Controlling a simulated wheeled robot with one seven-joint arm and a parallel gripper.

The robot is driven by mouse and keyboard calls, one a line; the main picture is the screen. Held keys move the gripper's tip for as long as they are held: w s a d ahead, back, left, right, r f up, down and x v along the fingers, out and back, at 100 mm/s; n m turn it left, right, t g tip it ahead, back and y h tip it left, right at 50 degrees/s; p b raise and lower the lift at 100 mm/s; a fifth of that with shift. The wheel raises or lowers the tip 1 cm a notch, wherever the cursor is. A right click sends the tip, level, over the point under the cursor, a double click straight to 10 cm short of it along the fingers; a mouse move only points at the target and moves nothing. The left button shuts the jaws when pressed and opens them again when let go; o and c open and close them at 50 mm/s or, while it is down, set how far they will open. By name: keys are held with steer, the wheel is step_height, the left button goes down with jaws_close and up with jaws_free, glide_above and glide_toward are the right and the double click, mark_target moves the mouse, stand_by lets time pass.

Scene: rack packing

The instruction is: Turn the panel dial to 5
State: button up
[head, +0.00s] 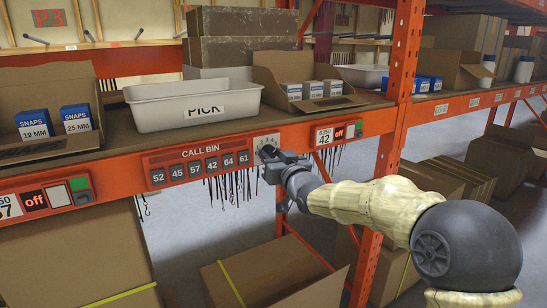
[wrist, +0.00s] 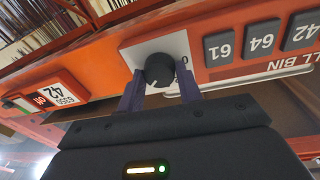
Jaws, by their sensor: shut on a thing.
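The panel dial is a round black knob (wrist: 159,70) on a pale square plate (wrist: 142,53) on the orange beam. In the wrist view my gripper (wrist: 160,82) has a finger on each side of the knob and is shut on it. One mark, seemingly a 0, shows at the plate's right; the other marks and the knob's pointer are hidden or too small to read. In the head view my gripper (head: 268,155) reaches the plate (head: 266,140) from the right and covers most of the knob.
Left of the dial is the CALL BIN panel (head: 200,164) with several numbered keys. A display reading 42 and off (head: 336,133) is to the right. Above are a white PICK bin (head: 150,116) and open cartons (head: 285,72). Dark straps hang below the beam.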

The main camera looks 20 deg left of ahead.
steer(key=shift+m, duration=0.9)
steer(key=o, duration=1)
steer(key=b+v, duration=0.2)
steer(key=v, duration=1.5)
steer(key=shift+s, duration=0.15)
steer(key=shift+d, duration=0.15)
